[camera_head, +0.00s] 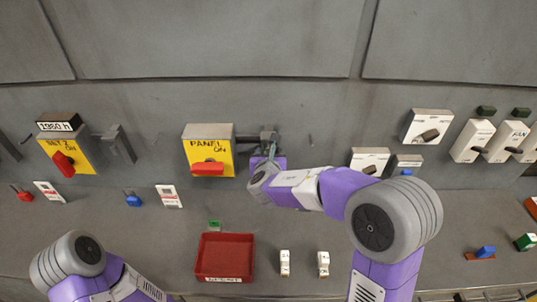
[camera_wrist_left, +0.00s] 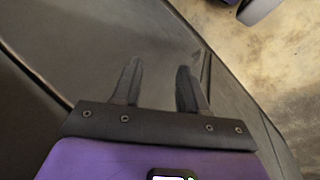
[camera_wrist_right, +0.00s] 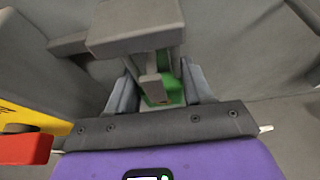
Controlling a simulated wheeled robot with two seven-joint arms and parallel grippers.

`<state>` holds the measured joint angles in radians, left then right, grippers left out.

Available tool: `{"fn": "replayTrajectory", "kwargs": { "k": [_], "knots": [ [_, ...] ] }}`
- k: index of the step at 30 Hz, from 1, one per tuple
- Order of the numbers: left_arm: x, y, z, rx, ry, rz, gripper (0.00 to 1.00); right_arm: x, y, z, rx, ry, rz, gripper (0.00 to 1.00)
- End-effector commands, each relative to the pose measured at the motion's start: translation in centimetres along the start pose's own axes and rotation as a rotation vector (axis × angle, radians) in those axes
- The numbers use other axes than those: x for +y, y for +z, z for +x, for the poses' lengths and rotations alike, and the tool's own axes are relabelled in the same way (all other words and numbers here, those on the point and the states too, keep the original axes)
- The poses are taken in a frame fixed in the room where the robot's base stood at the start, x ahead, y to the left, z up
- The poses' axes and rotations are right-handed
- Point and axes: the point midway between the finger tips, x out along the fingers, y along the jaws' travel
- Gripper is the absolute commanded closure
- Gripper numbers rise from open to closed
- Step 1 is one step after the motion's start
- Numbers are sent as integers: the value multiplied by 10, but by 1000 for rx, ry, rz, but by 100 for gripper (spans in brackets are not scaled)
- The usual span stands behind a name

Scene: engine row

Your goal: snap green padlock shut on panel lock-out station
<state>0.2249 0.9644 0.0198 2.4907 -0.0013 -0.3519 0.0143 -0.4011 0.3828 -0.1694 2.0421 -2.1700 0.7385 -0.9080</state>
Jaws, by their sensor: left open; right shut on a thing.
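The PANEL station is a yellow box (camera_head: 223,158) on the grey wall with a red handle (camera_head: 207,169). A grey lock-out bracket (camera_head: 250,140) sticks out at its right. My right gripper (camera_head: 269,146) is at this bracket. In the right wrist view its fingers are shut on the green padlock (camera_wrist_right: 174,80), under a grey block (camera_wrist_right: 135,22). A grey part hides some of the padlock, and I cannot tell whether its shackle is closed. My left gripper (camera_wrist_left: 158,85) is open and empty in the left wrist view, over a grey surface; its fingers are outside the head view.
Another yellow station (camera_head: 82,153) is at left. Red (camera_head: 25,195) and blue (camera_head: 132,200) padlocks lie on the ledge.

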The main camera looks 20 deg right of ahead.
Motion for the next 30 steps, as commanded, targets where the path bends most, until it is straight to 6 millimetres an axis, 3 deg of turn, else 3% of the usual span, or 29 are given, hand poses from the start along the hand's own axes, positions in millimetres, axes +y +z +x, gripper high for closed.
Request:
{"fn": "replayTrajectory", "kwargs": {
  "k": [30],
  "knots": [
    [6,1,-15,0,0,0,57,0,21,-8,-2,1,1,84]
  ]
}}
